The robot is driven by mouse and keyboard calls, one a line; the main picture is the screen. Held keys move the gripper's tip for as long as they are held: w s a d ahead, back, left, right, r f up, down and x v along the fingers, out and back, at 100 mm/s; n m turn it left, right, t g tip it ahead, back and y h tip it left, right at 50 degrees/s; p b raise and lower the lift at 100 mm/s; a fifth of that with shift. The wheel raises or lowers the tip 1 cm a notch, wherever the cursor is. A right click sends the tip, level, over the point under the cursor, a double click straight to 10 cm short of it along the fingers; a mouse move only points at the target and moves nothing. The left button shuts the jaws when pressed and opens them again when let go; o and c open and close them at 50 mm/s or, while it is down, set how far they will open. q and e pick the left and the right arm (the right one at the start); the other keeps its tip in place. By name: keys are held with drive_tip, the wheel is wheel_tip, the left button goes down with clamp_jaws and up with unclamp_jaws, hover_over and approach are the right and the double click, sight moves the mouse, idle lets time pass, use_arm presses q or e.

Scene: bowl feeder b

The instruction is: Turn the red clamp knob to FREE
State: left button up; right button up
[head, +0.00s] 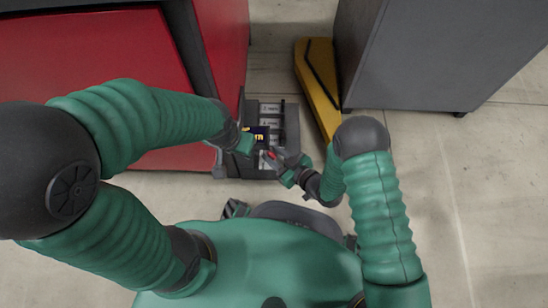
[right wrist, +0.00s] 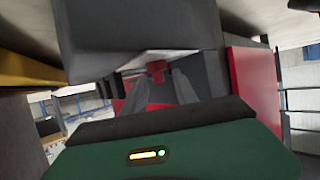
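The red clamp knob (head: 270,155) is small in the head view, on the dark feeder unit (head: 292,125) between the cabinets. In the right wrist view the knob (right wrist: 157,69) shows under a grey block, just past my finger tips. My right gripper (head: 281,166) reaches the unit from the lower right, at the knob. In the right wrist view its two grey fingers (right wrist: 161,80) are apart, one towards each side of the knob; contact is not clear. My left gripper (head: 250,141) is at the unit's left side, its fingers too small to read. The knob's marking cannot be read.
A red cabinet (head: 100,45) stands at the left and a grey cabinet (head: 440,55) at the upper right. A yellow part (head: 318,85) lies between them. Labelled slots (head: 269,124) and a dark blue piece with yellow marks (head: 257,135) are close to both grippers. Floor at the right is clear.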

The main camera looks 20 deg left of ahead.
clamp_jaws()
idle(0.6)
drive_tip(key=shift+w+d+n+g+y+p, duration=0.15)
drive_tip(key=shift+n+g+y+p, duration=0.25)
drive_tip(key=shift+n+g+p, duration=0.45)
drive_tip(key=shift+n+g+y, duration=0.3)
drive_tip(key=shift+n+g, duration=0.65)
drive_tip(key=shift+g, duration=0.1)
drive_tip(key=n+g, duration=0.2)
drive_tip(key=g, duration=0.1)
drive_tip(key=shift+w+f+n, duration=0.15)
drive_tip(key=shift+w+n, duration=0.05)
drive_tip(key=shift+n, duration=0.2)
drive_tip(key=n+g+b, duration=0.1)
drive_tip(key=n+g, duration=0.2)
drive_tip(key=g, duration=0.1)
drive_tip(key=shift+w+f+n, duration=0.1)
drive_tip(key=shift+w+n, duration=0.05)
drive_tip(key=shift+n, duration=0.15)
drive_tip(key=shift+w+n+g+h+b, duration=0.1)
drive_tip(key=shift+n+g+h+b, duration=0.2)
drive_tip(key=shift+n+g+h, duration=1.1)
drive_tip(key=shift+n+g, duration=0.4)
drive_tip(key=shift+g, duration=0.2)
